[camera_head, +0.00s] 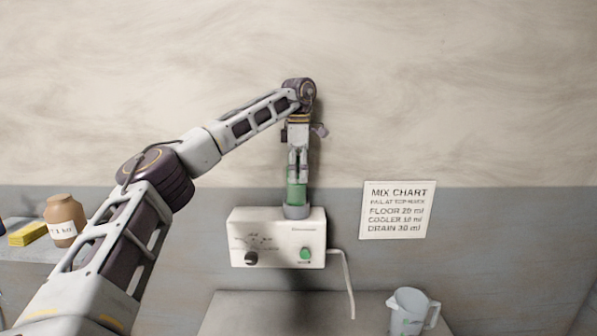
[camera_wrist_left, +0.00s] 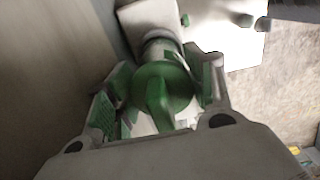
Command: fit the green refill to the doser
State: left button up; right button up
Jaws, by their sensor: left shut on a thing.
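The doser (camera_head: 277,241) is a white box on the wall with a dark knob, a green button and a grey collar (camera_head: 297,211) on top. The green refill (camera_head: 296,193) is upright at the collar, its lower end at or inside it; how deep it sits I cannot tell. My left gripper (camera_head: 297,178) comes down from above and is shut on the refill. In the left wrist view the refill (camera_wrist_left: 160,90) is between the fingers, with the white doser (camera_wrist_left: 225,30) beyond it. My right gripper is in neither view.
A mix chart (camera_head: 397,210) hangs on the wall to the right of the doser. A bent pipe (camera_head: 347,280) runs down from the doser's right side. A clear jug (camera_head: 411,312) stands below right on a grey surface. A brown jar (camera_head: 65,220) and a yellow sponge (camera_head: 34,232) sit on the left shelf.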

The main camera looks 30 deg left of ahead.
pick_arm(q)
jog(key=shift+f+b, duration=0.35)
jog(key=shift+f, duration=0.35)
dwell(0.3)
jog(key=o, duration=1.2)
jog(key=shift+r, duration=0.1)
jog(key=shift+r, duration=5.9)
